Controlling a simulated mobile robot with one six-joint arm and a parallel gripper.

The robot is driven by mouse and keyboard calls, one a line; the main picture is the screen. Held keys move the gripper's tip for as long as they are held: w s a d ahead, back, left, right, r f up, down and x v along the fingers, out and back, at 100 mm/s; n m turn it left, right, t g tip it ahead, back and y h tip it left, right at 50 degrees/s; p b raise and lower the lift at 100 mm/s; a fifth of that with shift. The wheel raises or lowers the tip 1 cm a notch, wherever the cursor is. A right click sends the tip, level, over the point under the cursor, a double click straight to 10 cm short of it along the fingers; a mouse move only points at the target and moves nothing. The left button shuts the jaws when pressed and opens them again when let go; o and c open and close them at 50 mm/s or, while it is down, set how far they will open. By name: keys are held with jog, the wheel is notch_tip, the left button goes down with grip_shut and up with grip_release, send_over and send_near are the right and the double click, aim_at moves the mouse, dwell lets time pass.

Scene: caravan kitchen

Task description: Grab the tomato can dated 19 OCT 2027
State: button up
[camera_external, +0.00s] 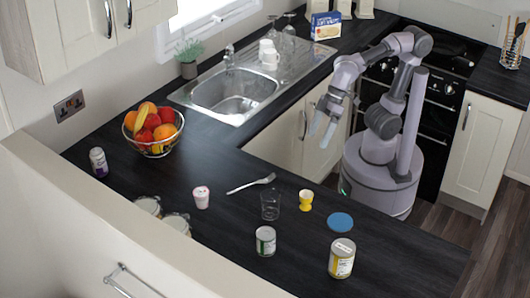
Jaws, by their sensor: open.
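A small can (265,241) with a green and white label stands upright on the dark worktop (225,240). A larger can (342,259) with a white and yellow label stands to its right, near the front edge, with small print on its pale lid. No date is legible at this size, and I cannot tell which can holds tomatoes. My gripper (322,128) is open and empty, in the air beyond the worktop's inner edge, away from both cans.
A glass (270,205), a yellow egg cup (306,200), a blue disc (340,222), a fork (252,183) and a small pot (201,197) stand or lie near the cans. Two lidded jars (148,205) (178,222) are partly hidden by the ledge. A fruit bowl (153,133) stands farther back.

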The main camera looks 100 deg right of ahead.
jog(key=w+a+r+n+g+p, duration=0.1)
jog(key=w+a+r+n+p, duration=0.3)
jog(key=a, duration=0.7)
jog(key=n+g+p, duration=0.2)
jog(key=n+p, duration=0.3)
jog(key=n, duration=0.4)
send_near(344, 244)
jog(key=shift+y, duration=0.4)
jog(key=b+x, duration=0.1)
jog(key=x, duration=0.1)
jog(key=b+x, duration=0.2)
jog(key=x, duration=0.1)
jog(key=b+x, duration=0.1)
jog(key=x, duration=0.1)
jog(key=shift+s+d+f+b, duration=0.2)
jog(key=shift+s+f+b, duration=0.15)
jog(key=shift+f, duration=0.2)
jog(key=x, duration=0.1)
jog(key=b+x, duration=0.1)
jog(key=x, duration=0.1)
jog(key=b+x, duration=0.1)
jog(key=x, duration=0.1)
jog(key=shift+w, duration=0.35)
jog(key=shift+w+a+f, duration=0.1)
jog(key=shift+a+f, duration=0.1)
jog(key=shift+f, duration=0.05)
jog(key=shift+d+r, duration=0.1)
jog(key=shift+r, duration=0.1)
jog(key=shift+c, duration=0.4)
grip_shut()
